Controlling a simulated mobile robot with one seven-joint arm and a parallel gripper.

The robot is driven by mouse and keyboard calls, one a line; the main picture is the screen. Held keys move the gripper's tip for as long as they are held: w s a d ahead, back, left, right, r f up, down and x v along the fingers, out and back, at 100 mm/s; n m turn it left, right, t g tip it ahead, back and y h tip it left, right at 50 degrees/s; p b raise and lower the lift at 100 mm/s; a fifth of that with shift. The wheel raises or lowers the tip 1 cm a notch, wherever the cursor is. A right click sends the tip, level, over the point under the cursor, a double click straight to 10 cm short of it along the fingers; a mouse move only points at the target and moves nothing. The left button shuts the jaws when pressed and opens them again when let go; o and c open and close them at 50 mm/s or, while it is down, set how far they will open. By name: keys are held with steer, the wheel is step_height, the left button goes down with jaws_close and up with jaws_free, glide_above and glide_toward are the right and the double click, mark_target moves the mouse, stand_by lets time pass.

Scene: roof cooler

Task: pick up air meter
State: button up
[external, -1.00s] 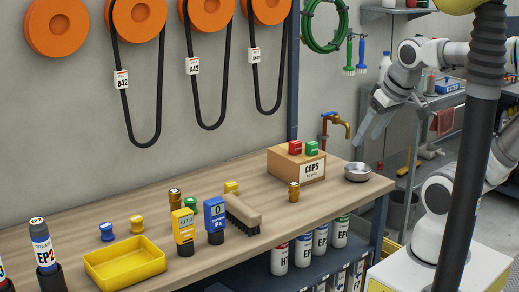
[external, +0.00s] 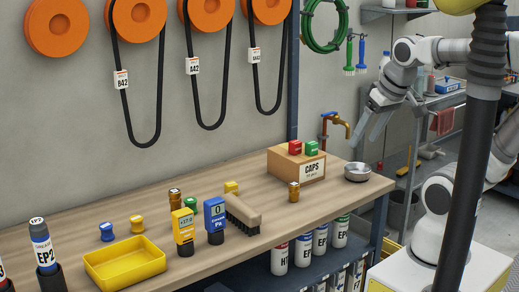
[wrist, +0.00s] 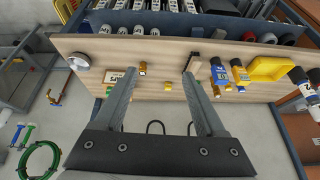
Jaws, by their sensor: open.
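A blue handheld meter (external: 214,214) stands upright on the workbench, its display reading 0 and its label Pa. A yellow meter (external: 183,227) with its own display stands just left of it. Which one is called the air meter I cannot tell for certain; the Pa one fits. In the wrist view the blue meter (wrist: 218,73) and the yellow meter (wrist: 240,74) are right of my gripper (wrist: 160,74). My gripper (external: 368,138) is open and empty, above and beyond the bench's right end, well apart from both meters.
A brush (external: 243,211) lies close to the right of the blue meter. A yellow tray (external: 125,262) is left, a cardboard CAPS box (external: 297,163) and a metal bowl (external: 357,172) right. Small caps and brass fittings stand around.

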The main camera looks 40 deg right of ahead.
steer(key=w+a+f+m+g+y, duration=0.4)
steer(key=w+a+f+m+g, duration=0.1)
steer(key=w+a, duration=0.1)
steer(key=m+y+b, duration=0.2)
steer(key=m+y, duration=1)
steer(key=y, duration=0.2)
glide_toward(206, 206)
steer(key=shift+m, duration=0.3)
steer(key=shift+w+a+r, duration=0.1)
steer(key=shift+a+r, duration=0.05)
steer(key=shift+a, duration=5.2)
jaws_close()
